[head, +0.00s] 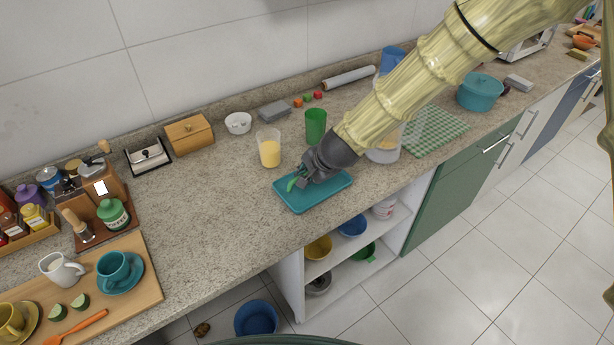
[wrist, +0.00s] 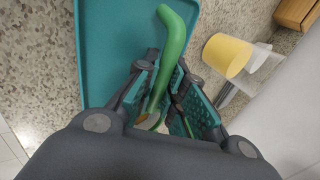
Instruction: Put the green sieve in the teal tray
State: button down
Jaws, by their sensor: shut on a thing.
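The teal tray (head: 300,203) lies on the counter near its front edge, and its bare floor shows in the wrist view (wrist: 110,40). My gripper (head: 305,172) is over the tray. In the wrist view my gripper (wrist: 170,100) is shut on the green sieve (wrist: 172,55), with a long green curved part sticking out past the fingers over the tray. A bit of the sieve (head: 292,184) shows in the head view at the left of the fingers. The rest of it is hidden by the gripper. I cannot tell whether the sieve touches the tray.
A glass with yellow contents (head: 269,150) and a green cup (head: 316,126) stand just behind the tray. A checked green cloth (head: 436,130) lies to the right. The counter left of the tray is clear. Open shelves with bowls (head: 353,226) are below.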

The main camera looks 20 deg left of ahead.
jog(key=shift+f, duration=0.8)
jog(key=shift+f, duration=0.15)
jog(key=c, duration=1.8)
grip_release()
jog(key=shift+o, duration=0.2)
jog(key=shift+r, duration=0.25)
jog(key=b+v, duration=0.1)
jog(key=v, duration=1.1)
jog(key=shift+f, duration=0.1)
